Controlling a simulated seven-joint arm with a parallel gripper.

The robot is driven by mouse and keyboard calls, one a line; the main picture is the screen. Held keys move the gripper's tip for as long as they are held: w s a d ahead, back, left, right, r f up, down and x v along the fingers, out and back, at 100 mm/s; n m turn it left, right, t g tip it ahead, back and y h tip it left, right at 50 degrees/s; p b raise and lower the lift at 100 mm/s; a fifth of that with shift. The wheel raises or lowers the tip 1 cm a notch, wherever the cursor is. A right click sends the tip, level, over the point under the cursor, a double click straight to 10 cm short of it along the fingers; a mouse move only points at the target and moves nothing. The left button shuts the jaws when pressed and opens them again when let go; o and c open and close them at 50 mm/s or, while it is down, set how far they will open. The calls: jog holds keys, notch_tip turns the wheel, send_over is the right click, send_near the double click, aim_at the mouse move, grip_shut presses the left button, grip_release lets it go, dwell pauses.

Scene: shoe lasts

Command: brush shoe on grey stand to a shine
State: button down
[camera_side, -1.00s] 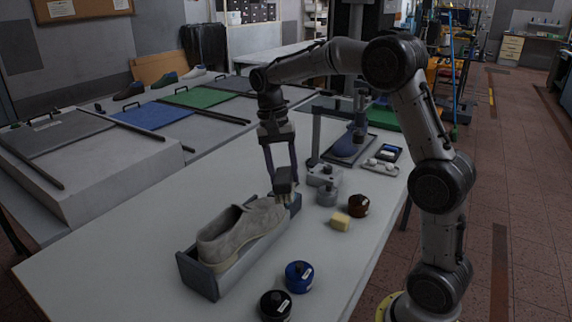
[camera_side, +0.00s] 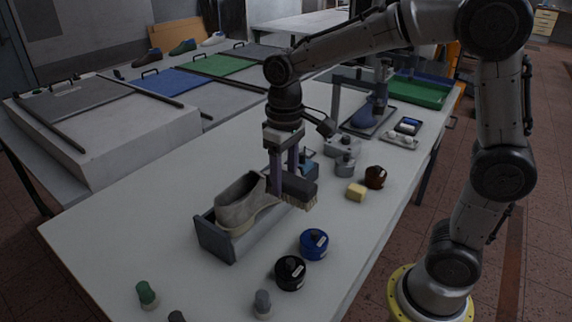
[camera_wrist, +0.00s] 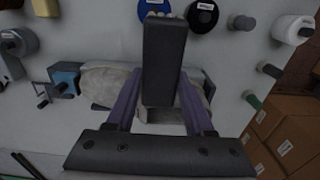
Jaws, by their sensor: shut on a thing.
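The shoe (camera_side: 238,204), pale grey-beige, lies in a long grey stand (camera_side: 224,243) with its open heel end toward the front left. My gripper (camera_side: 284,176) points down with purple fingers and is shut on a dark brush (camera_side: 298,186) with pale bristles. In the side view the brush hides the shoe's front part; I cannot tell whether the bristles touch it. In the wrist view the brush (camera_wrist: 163,62) crosses in front of the shoe's middle, and the shoe (camera_wrist: 103,82) shows to its left. A blue clamp part (camera_wrist: 65,77) sits at the stand's end.
Black (camera_side: 290,272) and blue (camera_side: 314,243) round tins stand close to the stand's right. A yellow block (camera_side: 356,192) and a brown tin (camera_side: 375,177) lie farther back. Small bottles (camera_side: 147,294) stand at the front. The table left of the stand is clear.

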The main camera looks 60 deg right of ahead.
jog(key=shift+a+f, duration=0.15)
jog(key=shift+f, duration=0.45)
jog(key=shift+a+f, duration=0.15)
jog(key=shift+f, duration=0.4)
jog(key=a+f, duration=0.1)
jog(key=a, duration=0.6)
jog(key=shift+a+f, duration=0.2)
jog(key=shift+f, duration=0.15)
jog(key=shift+w, duration=1.15)
jog(key=shift+d, duration=4)
jog(key=a, duration=0.8)
jog(key=shift+w+r, duration=0.1)
